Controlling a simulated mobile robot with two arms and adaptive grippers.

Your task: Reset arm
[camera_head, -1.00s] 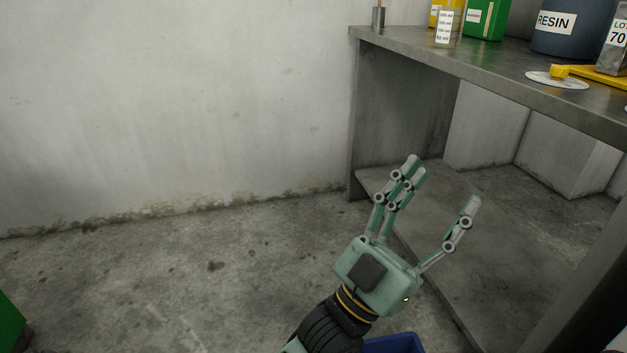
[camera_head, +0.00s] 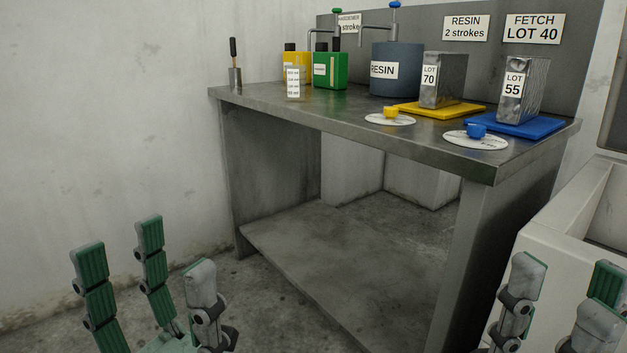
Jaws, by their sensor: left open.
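My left gripper (camera_head: 150,262) is in the lower left of the head view. Its green and grey fingers point up and are spread apart, with nothing between them. My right gripper (camera_head: 562,290) is at the lower right corner, partly cut off by the frame edge. Its fingers also point up, stand apart and hold nothing visible. Both grippers appear in front of the metal bench (camera_head: 330,118), apart from the items on it. The arms behind the grippers are mostly hidden below the frame.
The bench holds a yellow container (camera_head: 297,66), green container (camera_head: 330,72), blue-grey RESIN drum (camera_head: 397,80), LOT 70 block (camera_head: 450,80) on a yellow plate, and LOT 55 block (camera_head: 530,95) on a blue plate. A pale basin (camera_head: 560,225) stands at right.

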